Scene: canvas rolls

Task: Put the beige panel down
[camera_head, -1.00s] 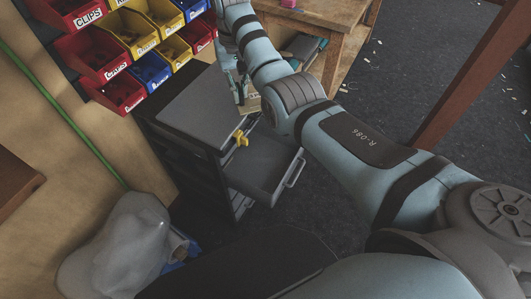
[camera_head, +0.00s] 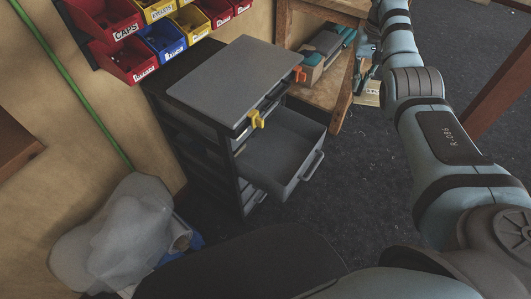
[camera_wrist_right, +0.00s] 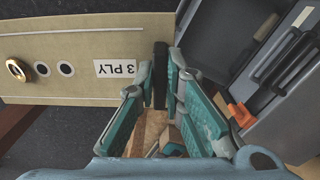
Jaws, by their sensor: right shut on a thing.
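The beige panel (camera_wrist_right: 80,65) fills the upper left of the right wrist view, with a "3 PLY" label, a brass ring and two dark-centred holes. My right gripper (camera_wrist_right: 160,75) is shut on its edge. In the head view, my right gripper (camera_head: 361,84) is beside the wooden bench, at the upper right. Only a small pale part of the panel (camera_head: 372,91) shows there; my arm hides most of it. The panel is held clear of the grey cabinet. My left gripper is not in view.
The grey cabinet (camera_head: 235,75) has an open, empty-looking drawer (camera_head: 280,150) and yellow and orange clips at its top edge. Labelled bins (camera_head: 130,60) hang at the upper left. The wooden bench (camera_head: 325,90) holds boxes on its lower shelf. Dark floor lies between.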

